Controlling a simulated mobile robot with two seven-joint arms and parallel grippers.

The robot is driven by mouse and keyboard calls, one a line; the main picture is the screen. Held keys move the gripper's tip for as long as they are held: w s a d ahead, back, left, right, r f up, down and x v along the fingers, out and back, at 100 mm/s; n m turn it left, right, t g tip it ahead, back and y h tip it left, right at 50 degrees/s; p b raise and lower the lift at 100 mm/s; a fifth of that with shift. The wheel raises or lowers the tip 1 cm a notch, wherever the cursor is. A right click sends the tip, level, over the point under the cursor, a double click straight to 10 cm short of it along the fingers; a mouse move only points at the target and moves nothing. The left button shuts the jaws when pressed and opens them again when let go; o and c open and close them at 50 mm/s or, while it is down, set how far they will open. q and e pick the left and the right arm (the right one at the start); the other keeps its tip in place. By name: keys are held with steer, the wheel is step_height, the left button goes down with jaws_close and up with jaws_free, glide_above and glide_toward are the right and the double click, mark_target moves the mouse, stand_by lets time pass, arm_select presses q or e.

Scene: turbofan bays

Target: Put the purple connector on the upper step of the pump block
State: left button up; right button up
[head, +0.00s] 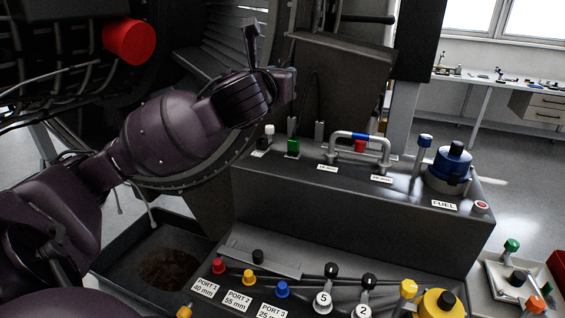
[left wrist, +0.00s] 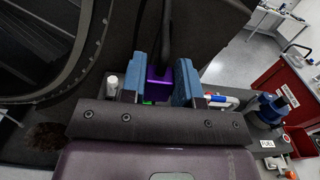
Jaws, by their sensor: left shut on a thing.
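The purple connector (left wrist: 160,85) sits between the blue finger pads of my left gripper (left wrist: 159,78) in the left wrist view, with a black cable running up from it. In the head view my left gripper (head: 287,84) is raised above the back left part of the pump block (head: 410,200); the connector cannot be made out there. The block's upper step carries a green piece (head: 293,147), a handle (head: 358,140) and a blue-capped fuel fitting (head: 452,165). My right gripper is not in view.
The lower step holds several coloured caps, labelled ports and a yellow fitting (head: 441,303). A dark tray (head: 120,270) stands at left below my arm. A dark upright panel (head: 345,70) rises behind the block. A white tray (head: 497,289) is at right.

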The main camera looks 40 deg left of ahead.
arm_select(q)
steer(key=shift+f+b, duration=0.75)
steer(key=shift+f, duration=8.4)
steer(key=shift+f, duration=0.15)
steer(key=o, duration=0.9)
steer(key=shift+r, duration=0.2)
steer(key=shift+p+v, duration=0.85)
steer(key=shift+v, duration=5.15)
